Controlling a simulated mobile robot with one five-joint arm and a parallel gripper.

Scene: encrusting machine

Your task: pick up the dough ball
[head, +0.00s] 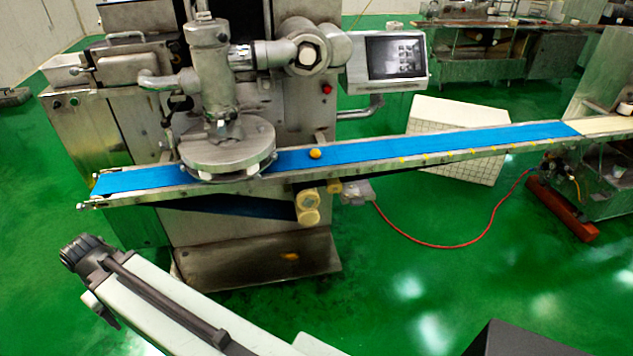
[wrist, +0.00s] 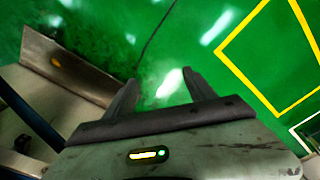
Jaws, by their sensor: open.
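The dough ball (head: 315,153) is a small round orange-yellow ball on the blue conveyor belt (head: 400,146), just right of the machine's round metal disc. It does not show in the wrist view. My gripper (wrist: 161,88) shows in the wrist view with its two dark fingers spread apart and nothing between them, over the green floor. In the head view my pale arm lies at the lower left, in front of and below the belt, well apart from the ball. I cannot make out the fingers clearly there.
The steel encrusting machine (head: 205,105) stands behind the belt, its disc (head: 226,152) over the belt. A metal rail runs along the belt's front edge. A red hose (head: 440,246) lies on the floor. The machine's base (wrist: 68,68) shows at left in the wrist view, with yellow floor lines at right.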

